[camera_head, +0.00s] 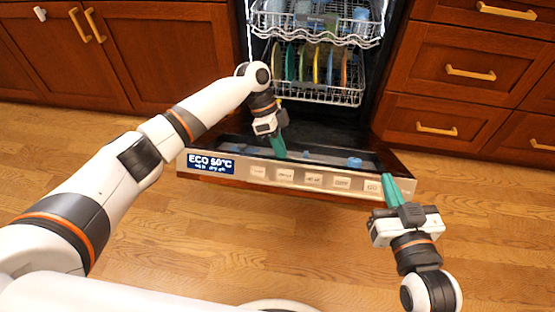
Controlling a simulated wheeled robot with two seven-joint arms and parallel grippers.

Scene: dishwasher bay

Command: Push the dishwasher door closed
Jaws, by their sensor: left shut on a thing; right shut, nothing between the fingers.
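The dishwasher door (230,180) hangs open and low in front of the bay. Its front edge, with a display reading ECO 50°C and a row of buttons, faces me. My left gripper (279,153) reaches over the door from the left. Its green fingers point down at the inner side of the front edge and are shut on what looks like that edge; the exact contact is hard to see. My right gripper (388,182) is shut and empty at the door's right front corner. I cannot tell whether its fingertips touch the door.
The upper rack (320,32) and the lower rack (310,92), with several coloured plates, sit inside the dishwasher. Wooden cabinets (165,55) stand on the left, and drawers (470,40) with brass handles on the right. The wooden floor (200,245) before the door is clear.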

